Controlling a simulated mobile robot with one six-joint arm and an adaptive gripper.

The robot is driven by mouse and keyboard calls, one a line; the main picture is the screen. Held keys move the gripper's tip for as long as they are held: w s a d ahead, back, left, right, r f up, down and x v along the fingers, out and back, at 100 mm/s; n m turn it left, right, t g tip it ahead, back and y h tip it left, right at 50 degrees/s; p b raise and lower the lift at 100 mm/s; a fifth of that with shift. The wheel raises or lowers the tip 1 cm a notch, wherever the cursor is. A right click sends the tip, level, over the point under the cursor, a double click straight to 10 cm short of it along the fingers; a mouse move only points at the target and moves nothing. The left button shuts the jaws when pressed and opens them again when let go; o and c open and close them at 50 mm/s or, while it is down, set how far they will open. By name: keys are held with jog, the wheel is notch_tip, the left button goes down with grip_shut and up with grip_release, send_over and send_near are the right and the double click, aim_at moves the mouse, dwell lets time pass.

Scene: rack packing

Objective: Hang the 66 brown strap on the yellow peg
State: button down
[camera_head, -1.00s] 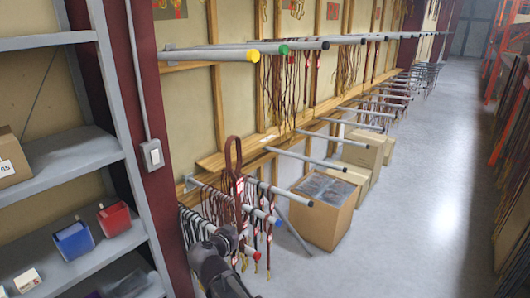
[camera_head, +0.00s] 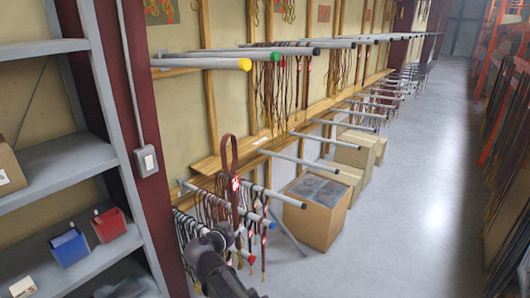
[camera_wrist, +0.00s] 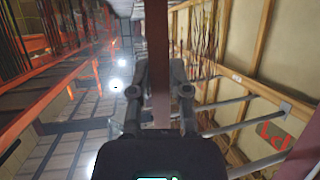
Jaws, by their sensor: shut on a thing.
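The brown strap (camera_head: 227,152) stands upright as a loop above my gripper (camera_head: 226,232), with a red and white tag on it. In the wrist view the strap (camera_wrist: 157,50) runs between the two fingers of my gripper (camera_wrist: 160,92), which is shut on it. The yellow peg is a grey rod with a yellow tip (camera_head: 245,64), high on the wall. It looks bare and lies above the top of the loop in the head view. The number on the tag is too small to read.
A green-tipped peg (camera_head: 275,55) beside the yellow one has straps hanging farther along. Lower pegs with blue (camera_head: 271,224) and red tips hold several straps close to my gripper. A grey shelf (camera_head: 70,170) stands left, a cardboard box (camera_head: 322,225) right.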

jog(key=w+d+r+m+h+p, duration=0.1)
jog(key=w+d+r+p, duration=0.2)
jog(key=r+p, duration=0.3)
jog(key=w+d+r+m+g+p, duration=0.1)
jog(key=w+d+r+p, duration=0.2)
jog(key=r+p, duration=0.4)
jog(key=w+d+r+h+p, duration=0.1)
jog(key=w+d+r+p, duration=0.2)
jog(key=r+p, duration=0.3)
jog(key=shift+d+r+m+g+h, duration=0.3)
jog(key=shift+d+r+m, duration=0.1)
jog(key=shift+r, duration=0.35)
jog(key=shift+w+a, duration=0.2)
jog(key=shift+a, duration=0.05)
jog(key=w+a+f+b, duration=0.2)
jog(key=w+a+f, duration=0.1)
jog(key=w+a, duration=0.5)
jog(key=shift+a+b, duration=0.4)
jog(key=shift+a, duration=0.9)
dwell(0.8)
jog(key=shift+w+f, duration=0.1)
jog(key=shift+f, duration=0.05)
dwell(0.6)
